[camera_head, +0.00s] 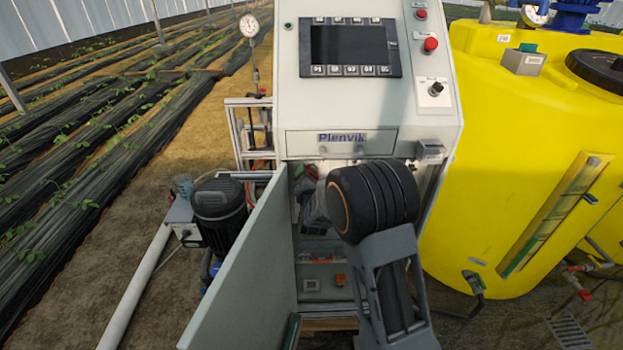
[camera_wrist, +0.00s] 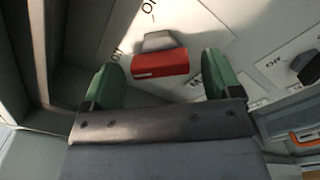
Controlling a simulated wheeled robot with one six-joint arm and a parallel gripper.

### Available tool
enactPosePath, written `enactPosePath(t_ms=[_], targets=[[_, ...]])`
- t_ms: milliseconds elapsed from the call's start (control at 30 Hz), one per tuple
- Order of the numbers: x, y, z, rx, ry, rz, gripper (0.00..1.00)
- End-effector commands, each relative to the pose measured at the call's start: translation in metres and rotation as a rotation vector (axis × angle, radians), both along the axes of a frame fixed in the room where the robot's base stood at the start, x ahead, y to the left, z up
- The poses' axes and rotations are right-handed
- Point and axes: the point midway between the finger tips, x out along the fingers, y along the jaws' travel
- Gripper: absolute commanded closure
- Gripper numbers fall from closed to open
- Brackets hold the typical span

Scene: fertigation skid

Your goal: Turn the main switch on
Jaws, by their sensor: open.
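The main switch (camera_wrist: 160,63), seen in the wrist view, has a red handle with a grey part behind it on a white labelled plate (camera_wrist: 205,35). Its lettering is only partly readable, and I cannot tell the switch position. My gripper (camera_wrist: 163,72) has green-padded fingers, open, one on each side of the red handle with a gap on both sides. No contact shows. In the head view, my arm reaches into the open lower part of the cabinet (camera_head: 300,143) and hides most of the gripper and the switch.
The open cabinet door (camera_head: 245,270) stands left of my arm. Above are a screen (camera_head: 349,46), red buttons and a key switch (camera_head: 435,89). A yellow tank (camera_head: 490,180) is close on the right. A dark motor (camera_head: 219,207) stands left, behind the door.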

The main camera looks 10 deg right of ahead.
Motion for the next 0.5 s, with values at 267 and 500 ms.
enactPosePath(t_ms=[267, 500], targets=[[-0.0002, 0.0000, -0.0001, 0.000, 0.000, 0.000, 0.28], [-0.0003, 0.0001, -0.0001, 0.000, 0.000, 0.000, 0.51]])
